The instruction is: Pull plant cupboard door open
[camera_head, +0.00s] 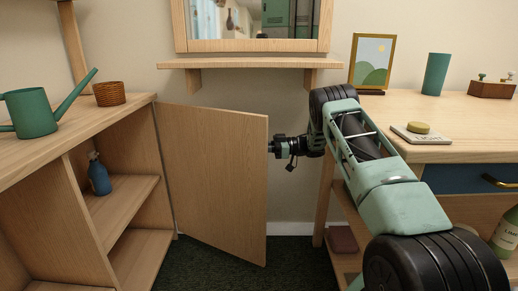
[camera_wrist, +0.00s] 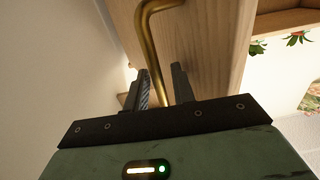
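The plant cupboard's light wood door (camera_head: 215,175) stands swung well out from the cupboard at left, hinged along its left edge. Its open shelves (camera_head: 125,205) show. My gripper (camera_head: 272,147) is at the door's free right edge, and its fingertips are hidden behind the door in the head view. In the wrist view, the brass bar handle (camera_wrist: 147,30) on the door face (camera_wrist: 208,45) runs down between the two fingers of my gripper (camera_wrist: 162,85). The fingers are close together around the bar; a narrow gap seems to show on the right side.
A green watering can (camera_head: 32,112) and a woven pot (camera_head: 109,93) stand on the cupboard top. A blue spray bottle (camera_head: 98,175) is on a shelf inside. A wooden desk (camera_head: 465,130) stands right of my arm. Dark carpet (camera_head: 225,265) lies clear below the door.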

